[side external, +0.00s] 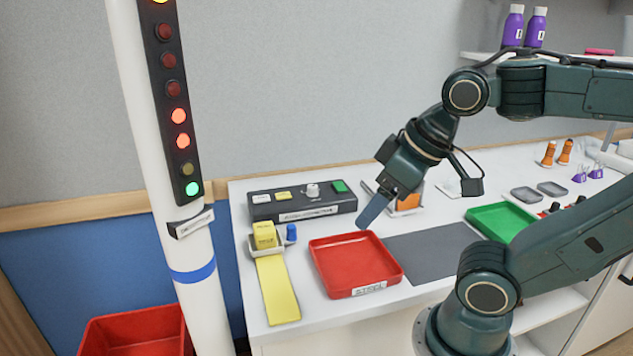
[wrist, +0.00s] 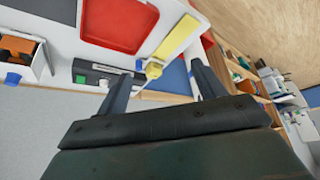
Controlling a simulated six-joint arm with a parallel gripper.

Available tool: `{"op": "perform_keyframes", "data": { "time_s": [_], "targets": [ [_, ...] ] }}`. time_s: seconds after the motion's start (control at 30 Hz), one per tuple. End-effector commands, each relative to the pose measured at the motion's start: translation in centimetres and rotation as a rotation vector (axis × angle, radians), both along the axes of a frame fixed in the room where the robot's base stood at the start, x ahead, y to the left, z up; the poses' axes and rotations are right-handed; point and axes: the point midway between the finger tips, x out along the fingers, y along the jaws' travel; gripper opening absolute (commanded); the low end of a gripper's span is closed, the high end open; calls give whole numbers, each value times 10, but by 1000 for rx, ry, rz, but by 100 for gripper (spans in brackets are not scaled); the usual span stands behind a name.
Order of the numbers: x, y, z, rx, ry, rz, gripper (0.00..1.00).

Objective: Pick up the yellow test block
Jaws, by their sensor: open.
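The yellow test block (side external: 264,235) sits in a small white holder (side external: 262,252) at the left end of the white bench, beside a small blue piece (side external: 291,233). A yellow strip (side external: 277,290) runs from the holder toward the front. In the wrist view the yellow block (wrist: 153,68) shows beyond my fingertips, between the two fingers. My gripper (side external: 374,211) is open and empty above the back right of the red tray (side external: 355,262), to the right of the block and apart from it. Both fingers of my gripper (wrist: 160,82) show in the wrist view.
A black box (side external: 303,207) with white, yellow and green items on top stands behind the block. A grey mat (side external: 430,252) lies right of the red tray, then a green tray (side external: 501,222). A white pole (side external: 165,160) with lights stands at left, near a red bin (side external: 138,333).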

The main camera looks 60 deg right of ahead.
Motion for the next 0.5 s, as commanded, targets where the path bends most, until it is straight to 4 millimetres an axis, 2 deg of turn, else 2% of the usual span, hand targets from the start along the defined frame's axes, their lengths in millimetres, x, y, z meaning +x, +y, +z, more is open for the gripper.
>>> {"op": "perform_keyframes", "data": {
  "time_s": [0.27, 0.5],
  "targets": [
    [1, 0, 1, -1, 2, 3, 69],
    [16, -2, 9, -26, 34, 43, 69]
  ]
}}
